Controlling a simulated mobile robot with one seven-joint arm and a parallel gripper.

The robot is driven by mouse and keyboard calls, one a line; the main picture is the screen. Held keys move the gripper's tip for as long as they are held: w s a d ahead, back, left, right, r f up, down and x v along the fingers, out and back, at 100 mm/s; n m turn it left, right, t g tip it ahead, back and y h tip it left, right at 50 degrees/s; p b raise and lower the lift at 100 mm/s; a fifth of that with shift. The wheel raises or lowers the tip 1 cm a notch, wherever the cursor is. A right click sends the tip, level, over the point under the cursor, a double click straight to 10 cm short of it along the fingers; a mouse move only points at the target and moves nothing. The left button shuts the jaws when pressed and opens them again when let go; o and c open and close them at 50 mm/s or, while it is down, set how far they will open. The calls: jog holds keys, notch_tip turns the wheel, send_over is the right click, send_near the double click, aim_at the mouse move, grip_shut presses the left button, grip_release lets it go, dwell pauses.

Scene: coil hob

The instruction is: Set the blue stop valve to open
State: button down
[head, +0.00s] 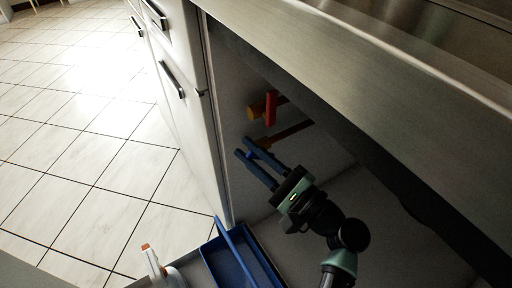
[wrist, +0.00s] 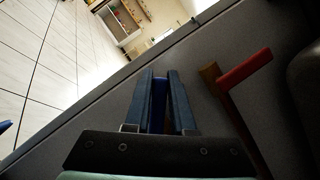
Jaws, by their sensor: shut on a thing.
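The blue stop valve (head: 252,154) is on the inner side wall of the cabinet under the counter, mostly hidden by my fingers. In the wrist view its dark blue handle (wrist: 159,95) lies between the two fingers, in line with them. My gripper (head: 246,149) reaches up and left into the cabinet and is shut on this handle. The gripper (wrist: 160,76) fills the lower middle of the wrist view. The valve's body and the handle's angle to its pipe are hard to make out.
A red-handled valve (head: 270,108) with a brass body sits just above on the same wall, and close right in the wrist view (wrist: 245,70). A brown pipe (head: 287,132) runs between. A blue caddy (head: 211,256) stands below. The steel counter (head: 330,70) overhangs.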

jog(key=shift+s+a+f+n+g+h, duration=0.2)
jog(key=shift+f+n+g, duration=0.3)
jog(key=shift+n, duration=0.85)
jog(key=shift+a+f+n+g+h, duration=0.15)
jog(key=shift+f+n+g+h, duration=0.35)
jog(key=shift+n, duration=0.9)
jog(key=shift+s+a+f+n+g+h, duration=0.15)
jog(key=shift+f+n+g, duration=0.15)
jog(key=shift+f+n, duration=0.75)
jog(key=shift+r+n, duration=0.3)
jog(key=shift+n, duration=0.1)
jog(key=c, duration=0.8)
grip_release()
jog(key=shift+o, duration=0.2)
jog(key=shift+d, duration=0.1)
jog(key=p+v, duration=0.4)
jog(key=v, duration=0.8)
jog(key=shift+d+p, duration=0.3)
jog(key=shift+d, duration=0.1)
jog(key=shift+s, duration=0.15)
